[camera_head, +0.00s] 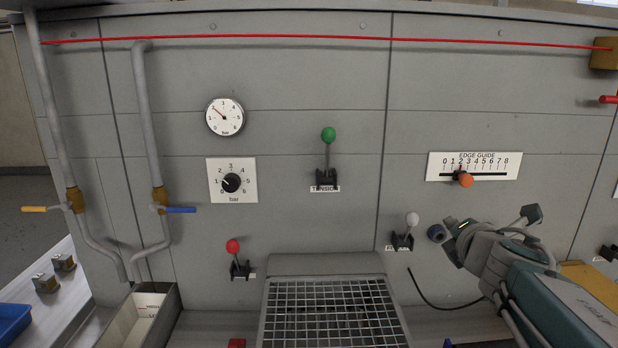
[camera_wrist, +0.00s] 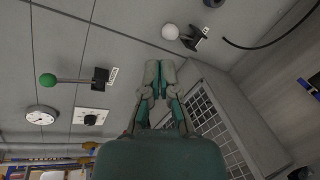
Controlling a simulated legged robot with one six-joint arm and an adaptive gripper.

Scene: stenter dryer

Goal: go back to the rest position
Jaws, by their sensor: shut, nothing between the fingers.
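My arm (camera_head: 510,262) reaches in from the lower right in the head view, in front of the panel below the edge guide scale. My gripper (camera_wrist: 160,70) shows in the wrist view with its fingers together and nothing between them. It stands apart from the white-knobbed lever (camera_wrist: 170,32), which is also in the head view (camera_head: 412,219), just left of my arm. I cannot make out the fingers clearly in the head view.
The grey panel carries a green-knobbed lever (camera_head: 328,135), a red-knobbed lever (camera_head: 233,246), a gauge (camera_head: 225,117), a pressure dial (camera_head: 231,182) and an orange edge guide slider (camera_head: 466,180). A mesh grille (camera_head: 330,312) juts out below. Pipes with valves stand left. A black cable (camera_head: 440,304) hangs near my arm.

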